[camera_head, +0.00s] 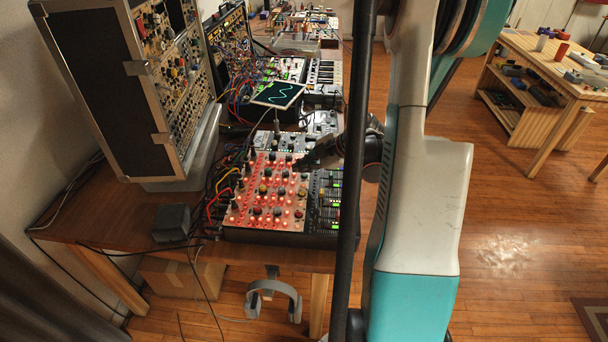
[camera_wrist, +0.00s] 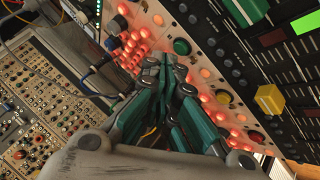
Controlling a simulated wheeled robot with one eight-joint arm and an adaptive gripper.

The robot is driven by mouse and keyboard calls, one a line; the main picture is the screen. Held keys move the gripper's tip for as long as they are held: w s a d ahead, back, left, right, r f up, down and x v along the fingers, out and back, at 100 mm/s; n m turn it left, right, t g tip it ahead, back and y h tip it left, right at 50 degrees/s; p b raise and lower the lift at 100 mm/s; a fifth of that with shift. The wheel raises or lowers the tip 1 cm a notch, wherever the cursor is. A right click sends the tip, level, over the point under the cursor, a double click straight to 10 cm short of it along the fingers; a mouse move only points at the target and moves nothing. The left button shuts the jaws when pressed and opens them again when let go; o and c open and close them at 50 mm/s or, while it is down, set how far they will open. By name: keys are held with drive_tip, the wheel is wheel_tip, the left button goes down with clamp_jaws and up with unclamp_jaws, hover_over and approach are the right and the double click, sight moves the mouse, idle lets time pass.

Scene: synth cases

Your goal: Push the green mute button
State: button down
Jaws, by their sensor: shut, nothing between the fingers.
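A round green button (camera_wrist: 181,46) sits on the red-lit synth panel (camera_head: 240,213) and shows in the wrist view. It is in a row with a yellow button (camera_wrist: 222,97) and a red button (camera_wrist: 257,136). No mute label is readable. My gripper (camera_wrist: 167,60) is shut and empty, its teal fingers together, tips beside the green button in the picture. I cannot tell whether they touch it. In the head view my gripper (camera_head: 304,164) is over the right part of the panel; the green button cannot be made out there.
Open floor lies to the right.

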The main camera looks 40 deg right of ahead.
sight(304, 179)
drive_tip(key=shift+f, duration=0.15)
idle(0.5)
drive_tip(key=shift+f+b, duration=0.3)
drive_tip(key=shift+b, duration=0.2)
drive_tip(key=shift+r, duration=0.1)
idle(0.3)
drive_tip(key=shift+r, duration=0.4)
drive_tip(key=shift+r+p, duration=2.2)
drive_tip(key=shift+r, duration=0.8)
